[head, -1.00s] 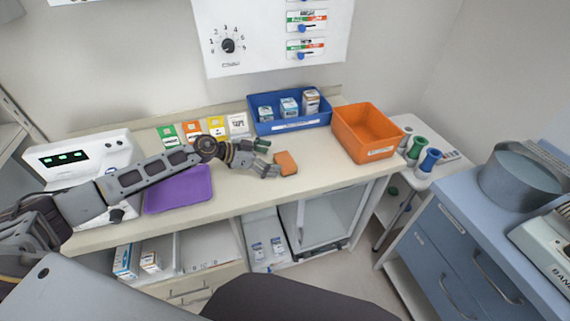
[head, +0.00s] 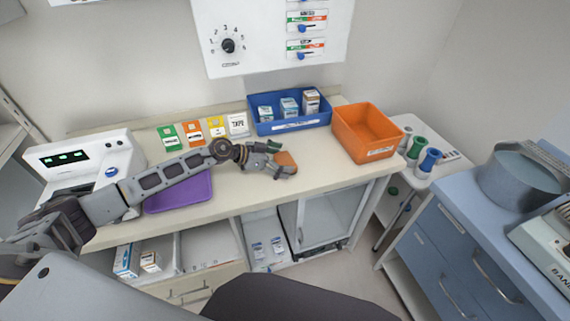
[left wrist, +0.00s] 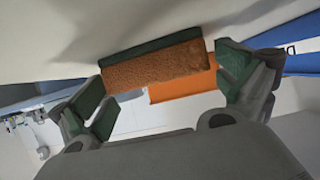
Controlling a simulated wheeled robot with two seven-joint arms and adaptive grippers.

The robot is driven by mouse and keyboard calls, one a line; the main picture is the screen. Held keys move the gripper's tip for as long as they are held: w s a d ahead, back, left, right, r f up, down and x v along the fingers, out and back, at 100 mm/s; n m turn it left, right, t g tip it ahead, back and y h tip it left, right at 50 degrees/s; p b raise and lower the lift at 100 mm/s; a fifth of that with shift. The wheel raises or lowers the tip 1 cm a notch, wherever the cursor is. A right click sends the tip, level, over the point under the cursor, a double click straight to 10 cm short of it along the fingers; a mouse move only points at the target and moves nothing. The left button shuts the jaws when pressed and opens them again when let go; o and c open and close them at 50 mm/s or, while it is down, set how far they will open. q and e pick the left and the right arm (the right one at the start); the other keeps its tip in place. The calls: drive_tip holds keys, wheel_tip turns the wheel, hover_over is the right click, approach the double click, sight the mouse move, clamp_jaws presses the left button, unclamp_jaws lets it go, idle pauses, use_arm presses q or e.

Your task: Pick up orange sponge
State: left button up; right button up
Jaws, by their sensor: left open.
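The orange sponge (head: 287,159) lies on the cream counter, right of the middle. In the left wrist view the sponge (left wrist: 160,68) shows a rough orange face and a dark green layer along one long side. My left gripper (head: 285,160) is open at the sponge, and its fingers partly hide it in the head view. In the left wrist view the open green-padded fingers (left wrist: 165,88) stand on either side of the sponge, with gaps. I cannot tell from these views whether either finger touches it. My right gripper is not in view.
A blue bin (head: 291,127) with small boxes stands behind the sponge. An orange bin (head: 366,133) stands to its right. A purple tray (head: 180,193) lies under my left arm. A white device (head: 82,156) stands at the left. Counter (head: 327,169) to the right of the sponge is clear.

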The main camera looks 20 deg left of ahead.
use_arm(q)
drive_tip(key=shift+w+d+f, duration=0.2)
drive_tip(key=shift+d, duration=0.1)
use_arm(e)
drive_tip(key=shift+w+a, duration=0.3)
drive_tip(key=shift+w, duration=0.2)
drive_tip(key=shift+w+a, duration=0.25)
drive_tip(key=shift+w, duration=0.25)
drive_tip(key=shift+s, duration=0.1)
use_arm(q)
drive_tip(key=c, duration=0.4)
drive_tip(key=shift+c, duration=0.5)
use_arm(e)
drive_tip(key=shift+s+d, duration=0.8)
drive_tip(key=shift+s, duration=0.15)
